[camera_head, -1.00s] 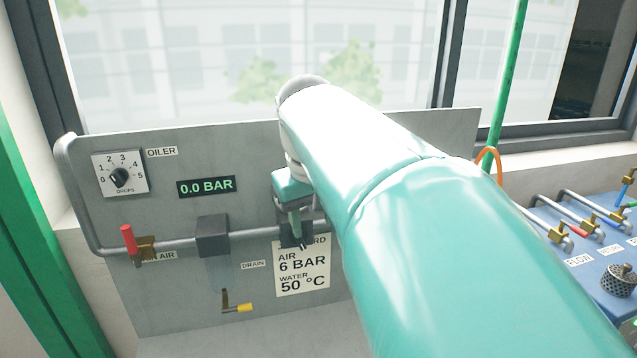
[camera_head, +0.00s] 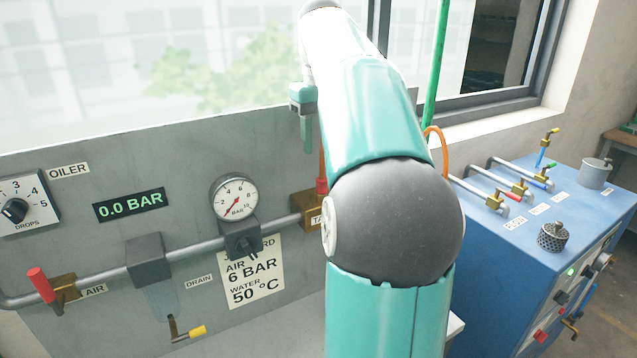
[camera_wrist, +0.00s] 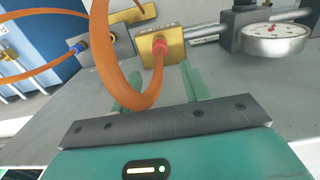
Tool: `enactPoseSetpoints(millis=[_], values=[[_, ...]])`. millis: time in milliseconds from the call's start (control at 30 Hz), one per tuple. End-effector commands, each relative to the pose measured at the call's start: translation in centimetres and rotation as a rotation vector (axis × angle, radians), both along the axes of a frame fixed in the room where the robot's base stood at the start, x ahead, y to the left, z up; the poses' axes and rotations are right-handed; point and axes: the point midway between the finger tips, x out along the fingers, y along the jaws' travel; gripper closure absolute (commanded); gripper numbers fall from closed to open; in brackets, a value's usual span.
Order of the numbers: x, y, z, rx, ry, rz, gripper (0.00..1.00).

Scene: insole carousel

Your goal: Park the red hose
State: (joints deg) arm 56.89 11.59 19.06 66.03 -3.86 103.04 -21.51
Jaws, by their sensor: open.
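The red hose shows as an orange tube (camera_wrist: 108,60) with a red end fitting (camera_wrist: 158,50), which sits at a brass block (camera_wrist: 172,42) on the panel. In the head view the red fitting (camera_head: 321,186) shows just left of my arm, which hides part of the brass block (camera_head: 306,208). The orange tube (camera_head: 436,131) loops out to the right behind my arm. My gripper (camera_wrist: 158,88) is open, its two green fingers pointing toward the brass block. The tube bends down across the left finger in the wrist view. In the head view my gripper (camera_head: 306,132) is above the pipe.
A blue fitting (camera_wrist: 78,47) with another orange tube is at the left in the wrist view. A pressure gauge (camera_head: 234,198) stands left of the brass block. A red-handled valve (camera_head: 42,285) is further left. A blue cabinet (camera_head: 540,225) stands at the right.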

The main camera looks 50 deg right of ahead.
Motion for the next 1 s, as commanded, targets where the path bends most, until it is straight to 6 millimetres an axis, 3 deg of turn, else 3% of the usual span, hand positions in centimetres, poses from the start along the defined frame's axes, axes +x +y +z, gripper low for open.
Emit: enactPoseSetpoints(millis=[267, 800, 1000], values=[[0.0, 0.0, -1.5, 0.0, 0.001, -0.002, 0.55], [0.4, 0.2, -8.2, 0.001, 0.001, 0.0, 0.55], [0.3, 0.1, -9.0, 0.0, -0.001, -0.001, 0.55]])
